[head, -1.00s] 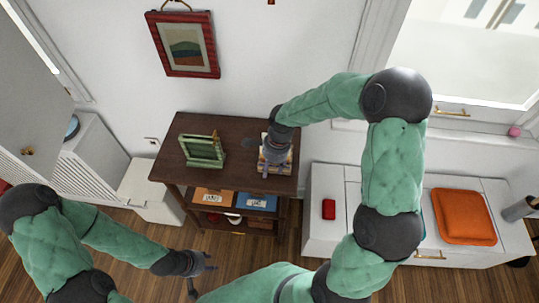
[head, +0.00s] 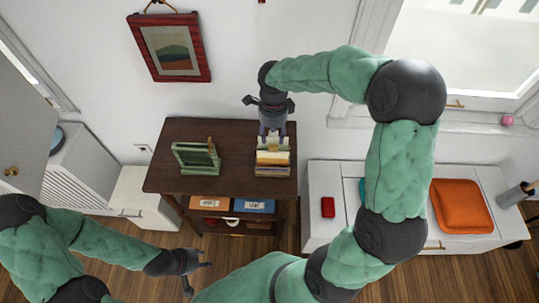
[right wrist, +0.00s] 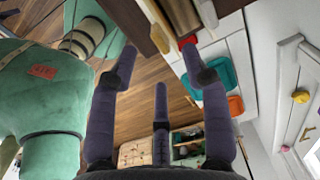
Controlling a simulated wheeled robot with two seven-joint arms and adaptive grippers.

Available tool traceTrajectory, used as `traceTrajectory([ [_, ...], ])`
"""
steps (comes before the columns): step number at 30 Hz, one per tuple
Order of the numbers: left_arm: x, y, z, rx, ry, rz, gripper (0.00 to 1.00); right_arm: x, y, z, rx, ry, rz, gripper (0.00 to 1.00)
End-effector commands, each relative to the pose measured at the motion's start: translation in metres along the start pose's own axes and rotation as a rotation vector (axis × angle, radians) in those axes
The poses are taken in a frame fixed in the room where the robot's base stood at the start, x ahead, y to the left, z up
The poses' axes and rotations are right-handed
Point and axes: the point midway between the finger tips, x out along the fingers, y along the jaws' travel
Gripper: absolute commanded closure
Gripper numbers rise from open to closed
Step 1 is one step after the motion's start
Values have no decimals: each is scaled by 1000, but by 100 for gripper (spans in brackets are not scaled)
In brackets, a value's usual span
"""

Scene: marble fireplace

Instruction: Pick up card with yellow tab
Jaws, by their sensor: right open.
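On the dark brown table (head: 225,182) stands a green slotted holder (head: 192,160) with a small yellowish piece (head: 211,143) at its upper right, perhaps a tab. A stack of cream, orange and tan cards or books (head: 272,165) stands at the table's right side. I cannot tell for sure which holds the card with the yellow tab. My right gripper (head: 272,130) is open at the back edge of this stack, seemingly empty. Its spread fingers (right wrist: 158,62) show in the right wrist view. My left gripper (head: 201,276) is open and empty in front of the table, low down.
Orange and blue labelled boxes (head: 254,205) sit on the shelf under the tabletop. A white cabinet (head: 345,184) at the right carries a red item (head: 328,207) and an orange cushion (head: 460,206). The tabletop between holder and stack is clear.

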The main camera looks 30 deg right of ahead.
Motion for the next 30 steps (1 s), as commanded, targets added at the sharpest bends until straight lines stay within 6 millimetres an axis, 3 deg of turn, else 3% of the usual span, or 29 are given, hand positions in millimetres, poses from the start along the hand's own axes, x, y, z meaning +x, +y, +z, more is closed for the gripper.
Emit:
traceTrajectory([
  [9,9,-3,0,0,-1,0,60,46,1,0,0,2,4,52],
  [17,11,-4,0,0,-1,0,60,58,2,0,-2,1,4,52],
  [25,19,-7,0,0,-1,0,60,96,3,-1,-1,1,6,52],
  [30,20,-7,0,0,-1,0,60,103,3,0,-2,-2,2,52],
])
